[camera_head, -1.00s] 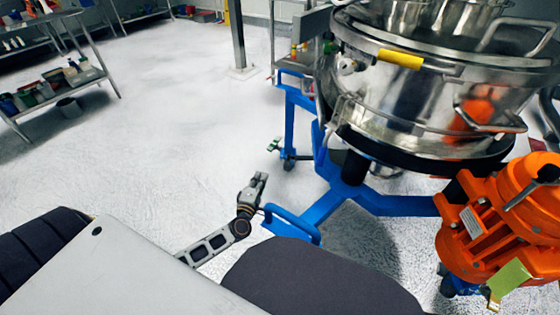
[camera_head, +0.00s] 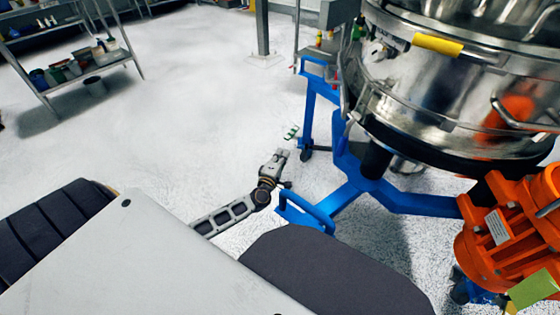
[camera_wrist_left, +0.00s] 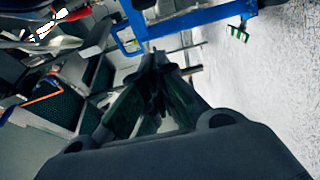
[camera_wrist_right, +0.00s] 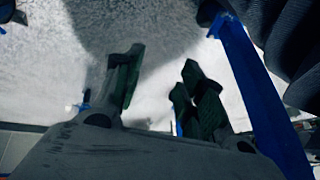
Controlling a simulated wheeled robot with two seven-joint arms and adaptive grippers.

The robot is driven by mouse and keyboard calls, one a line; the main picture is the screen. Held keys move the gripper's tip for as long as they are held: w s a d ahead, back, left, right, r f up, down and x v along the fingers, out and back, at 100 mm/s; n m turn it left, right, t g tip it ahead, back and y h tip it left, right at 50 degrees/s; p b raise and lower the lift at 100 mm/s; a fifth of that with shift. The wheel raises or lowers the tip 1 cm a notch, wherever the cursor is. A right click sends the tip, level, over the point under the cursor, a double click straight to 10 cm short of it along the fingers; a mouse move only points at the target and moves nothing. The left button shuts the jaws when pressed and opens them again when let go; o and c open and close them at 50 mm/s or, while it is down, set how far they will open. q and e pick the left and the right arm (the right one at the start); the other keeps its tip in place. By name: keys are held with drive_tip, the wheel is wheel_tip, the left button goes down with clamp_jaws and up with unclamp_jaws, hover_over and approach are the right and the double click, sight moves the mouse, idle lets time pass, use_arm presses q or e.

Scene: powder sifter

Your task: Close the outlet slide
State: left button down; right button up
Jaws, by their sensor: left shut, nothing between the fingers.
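The powder sifter is a steel drum (camera_head: 425,85) on a blue wheeled frame (camera_head: 420,203), at the right in the head view. I cannot make out its outlet slide in any view. My left gripper (camera_head: 281,156) is shut and empty, beside the left end of the frame and apart from the drum. Its fingers also show in the left wrist view (camera_wrist_left: 160,70), with a blue bar of the frame (camera_wrist_left: 185,22) beyond them. My right gripper (camera_wrist_right: 160,85) shows only in its own wrist view, with fingers apart and nothing visible between them.
An orange motor (camera_head: 510,228) sits at the right beside the frame. A yellow grip (camera_head: 438,44) is on the drum. A small green fitting (camera_head: 291,132) is near the frame's left caster. A shelf with containers (camera_head: 88,76) stands far left. The floor between is clear.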

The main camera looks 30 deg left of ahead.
use_arm(q)
drive_tip(key=w+d+b, duration=0.2)
drive_tip(key=w+d, duration=0.1)
drive_tip(key=w, duration=0.3)
use_arm(e)
drive_tip(key=shift+m+t+y, duration=0.3)
drive_tip(key=shift+t, duration=0.2)
drive_tip(key=f, duration=0.2)
drive_tip(key=a+f, duration=0.1)
drive_tip(key=f, duration=0.2)
drive_tip(key=shift+w, duration=0.1)
